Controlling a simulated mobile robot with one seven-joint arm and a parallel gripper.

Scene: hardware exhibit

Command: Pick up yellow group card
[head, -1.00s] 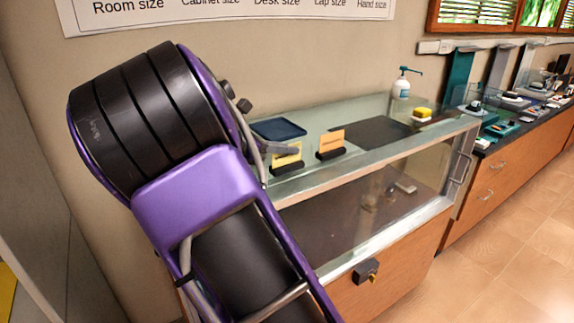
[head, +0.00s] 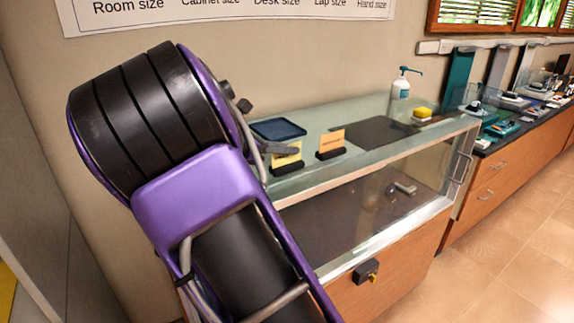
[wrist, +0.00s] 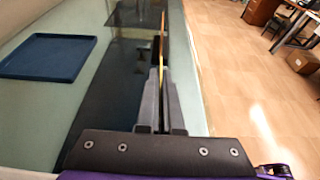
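The yellow group card (head: 287,160) stands upright in a small black holder (head: 287,169) on the glass case top, partly hidden by my gripper (head: 284,149). In the wrist view my gripper (wrist: 161,95) has its two grey fingers almost together, with only a narrow gap. A thin yellow card edge (wrist: 159,50) shows in line with that gap, so the fingers look closed around the card. The contact itself is hard to see. The card still appears to be in its holder.
An orange card (head: 331,140) in its own black holder stands just right of it. A dark blue tray (head: 278,129) lies behind. A pump bottle (head: 401,86) and a yellow sponge-like block (head: 422,112) stand farther right. The glass case (head: 350,180) has a metal front edge.

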